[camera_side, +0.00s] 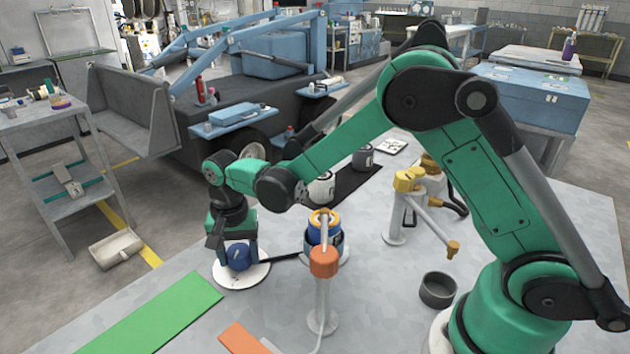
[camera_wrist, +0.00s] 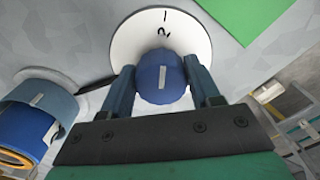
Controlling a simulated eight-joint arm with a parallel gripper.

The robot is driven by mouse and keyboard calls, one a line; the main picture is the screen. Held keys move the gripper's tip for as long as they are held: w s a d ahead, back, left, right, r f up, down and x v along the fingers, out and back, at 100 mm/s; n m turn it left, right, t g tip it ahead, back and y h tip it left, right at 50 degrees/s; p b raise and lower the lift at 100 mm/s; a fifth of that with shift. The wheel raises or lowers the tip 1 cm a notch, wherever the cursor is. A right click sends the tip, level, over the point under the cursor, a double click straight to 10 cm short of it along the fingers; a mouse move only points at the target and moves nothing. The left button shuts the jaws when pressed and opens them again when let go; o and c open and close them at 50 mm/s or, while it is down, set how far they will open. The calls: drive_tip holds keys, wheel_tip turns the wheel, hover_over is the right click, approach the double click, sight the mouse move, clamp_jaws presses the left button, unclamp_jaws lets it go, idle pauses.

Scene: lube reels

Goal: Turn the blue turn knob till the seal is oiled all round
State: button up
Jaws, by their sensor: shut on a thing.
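The blue turn knob (camera_wrist: 158,72) stands on a round white plate (camera_wrist: 186,38) with black marks; a pale line runs on the knob's top. In the side view the knob (camera_side: 239,254) sits under my wrist. My gripper (camera_wrist: 161,84) is shut on the knob, one finger on each side of it. In the side view my gripper (camera_side: 235,240) comes down onto the knob from above. Beside it stands a blue reel (camera_side: 322,236) with an orange-gold ring on top; its blue body (camera_wrist: 20,132) also shows in the wrist view. Whether oil is on the seal cannot be told.
An orange-headed post (camera_side: 323,263) stands in front of the reel. A yellow-headed post (camera_side: 405,185) and a dark cup (camera_side: 438,289) are to the right. A green strip (camera_side: 155,320) lies at the front left. A dark bar joins plate and reel.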

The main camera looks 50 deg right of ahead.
sight(238, 252)
idle(0.4)
drive_tip(key=o, duration=1.3)
drive_tip(key=shift+r, duration=2.85)
